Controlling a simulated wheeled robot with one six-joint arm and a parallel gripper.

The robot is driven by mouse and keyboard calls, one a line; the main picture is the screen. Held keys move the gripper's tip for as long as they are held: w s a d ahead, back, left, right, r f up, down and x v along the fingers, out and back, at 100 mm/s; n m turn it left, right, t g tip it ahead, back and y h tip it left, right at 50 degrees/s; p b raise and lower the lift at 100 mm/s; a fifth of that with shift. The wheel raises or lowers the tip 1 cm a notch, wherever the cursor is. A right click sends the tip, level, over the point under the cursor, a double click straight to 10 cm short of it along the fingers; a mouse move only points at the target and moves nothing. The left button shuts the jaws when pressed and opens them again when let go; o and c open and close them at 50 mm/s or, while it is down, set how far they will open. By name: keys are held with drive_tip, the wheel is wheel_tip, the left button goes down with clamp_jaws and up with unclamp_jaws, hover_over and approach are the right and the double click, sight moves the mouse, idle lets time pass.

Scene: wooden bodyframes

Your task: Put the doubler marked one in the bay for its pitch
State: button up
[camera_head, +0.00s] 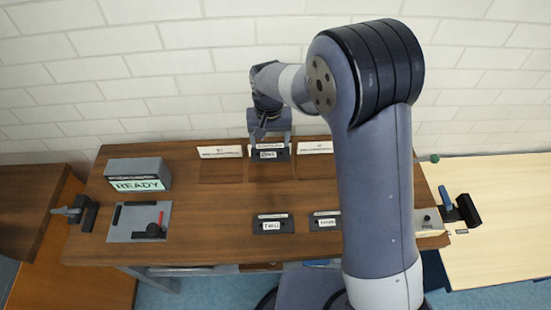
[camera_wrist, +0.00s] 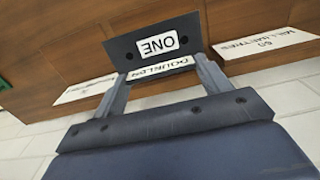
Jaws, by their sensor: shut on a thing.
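The doubler marked ONE (camera_head: 283,156) is a dark plate with white labels. In the wrist view the doubler (camera_wrist: 122,49) lies between my two fingers, its ONE label readable. My gripper (camera_head: 270,141) is shut on it; it also shows in the wrist view (camera_wrist: 162,70). In the head view the doubler is at the middle of three bays along the bench's back edge. I cannot tell whether it touches the bench. The left bay (camera_head: 220,170) and right bay (camera_head: 315,168) look empty. A card reading 60 millimetres (camera_wrist: 268,43) shows in the wrist view.
Doublers marked TWO (camera_head: 271,218) and apparently THREE (camera_head: 325,214) lie at the front of the wooden bench (camera_head: 200,235). A READY display (camera_head: 138,176) and a grey fixture with a red lever (camera_head: 128,232) stand at left. A white brick wall is behind.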

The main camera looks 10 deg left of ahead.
sight(270, 148)
drive_tip(key=shift+f+p, duration=0.4)
drive_tip(key=shift+f, duration=3.15)
drive_tip(key=shift+f, duration=0.2)
drive_tip(key=o, duration=1.3)
drive_tip(key=shift+c, duration=0.2)
drive_tip(key=shift+r, duration=0.2)
wheel_tip(270, 148, up, 12)
drive_tip(key=shift+r+b, duration=0.1)
drive_tip(key=shift+b, duration=0.5)
